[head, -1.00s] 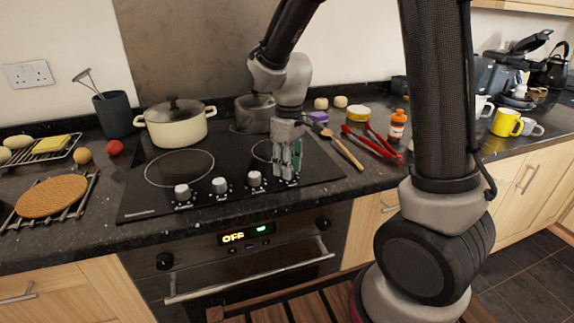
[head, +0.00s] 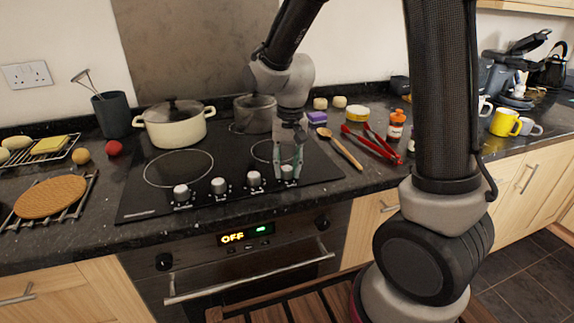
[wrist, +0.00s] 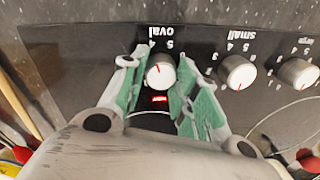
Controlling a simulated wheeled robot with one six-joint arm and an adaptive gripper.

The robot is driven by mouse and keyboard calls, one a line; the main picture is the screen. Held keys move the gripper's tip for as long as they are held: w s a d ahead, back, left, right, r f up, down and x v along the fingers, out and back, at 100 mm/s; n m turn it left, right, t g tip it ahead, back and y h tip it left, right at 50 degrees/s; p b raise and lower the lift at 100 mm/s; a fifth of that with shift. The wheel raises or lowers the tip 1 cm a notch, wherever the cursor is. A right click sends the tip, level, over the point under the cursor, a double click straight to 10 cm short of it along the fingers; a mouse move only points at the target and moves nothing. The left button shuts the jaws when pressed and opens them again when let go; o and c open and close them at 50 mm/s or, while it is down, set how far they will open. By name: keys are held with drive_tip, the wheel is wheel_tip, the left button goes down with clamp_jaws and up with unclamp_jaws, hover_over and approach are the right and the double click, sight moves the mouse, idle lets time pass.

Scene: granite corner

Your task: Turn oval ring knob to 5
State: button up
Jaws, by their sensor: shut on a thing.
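The oval ring knob (wrist: 160,71) is the silver knob under the upside-down word "oval" in the wrist view. My gripper (wrist: 158,75) is shut on this knob, with one green-padded finger on each side. In the head view my gripper (head: 288,172) is at the right end of the knob row, and the oval knob (head: 287,171) shows between the fingertips.
Other knobs, small (wrist: 237,72) and large (wrist: 298,74), sit beside it. A cream pot (head: 175,130) and a grey pan (head: 255,115) stand at the hob's back. A wooden spoon (head: 343,150) and red tongs (head: 370,143) lie right of the hob.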

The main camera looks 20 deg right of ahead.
sight(290, 168)
drive_tip(key=m, duration=0.3)
drive_tip(key=shift+m, duration=2.2)
drive_tip(key=o, duration=1)
wheel_tip(290, 168, up, 12)
drive_tip(key=shift+s+d, duration=0.2)
drive_tip(key=shift+s, duration=0.1)
